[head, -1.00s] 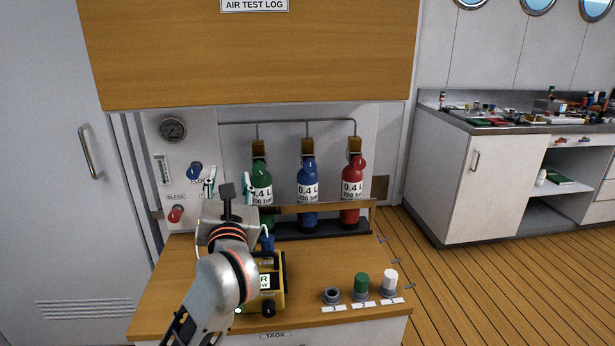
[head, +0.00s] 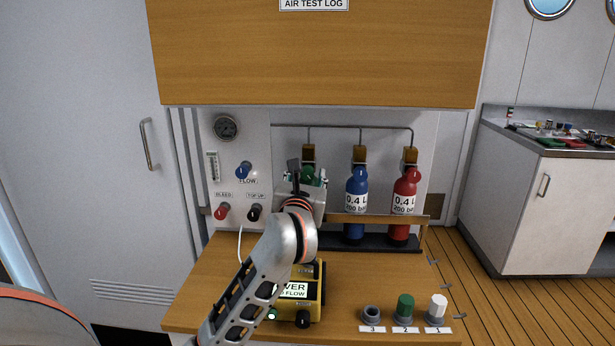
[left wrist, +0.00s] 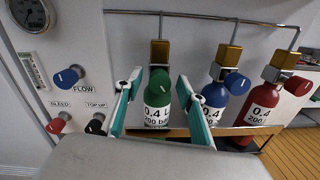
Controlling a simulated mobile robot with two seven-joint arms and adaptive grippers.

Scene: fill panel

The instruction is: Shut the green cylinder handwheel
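In the head view the handwheel (head: 307,173) shows just above my left gripper (head: 307,180), which hides most of that cylinder. In the left wrist view my left gripper (left wrist: 157,84) is open, with one teal-lined finger on each side of the green handwheel. The fingers look apart from it; their depth relative to it is hard to judge. My right gripper is not in view.
A blue cylinder (head: 356,203) and a red cylinder (head: 404,205) stand close to the right. Flow (head: 243,170), bleed (head: 222,211) and top-up (head: 255,212) knobs are at the left.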

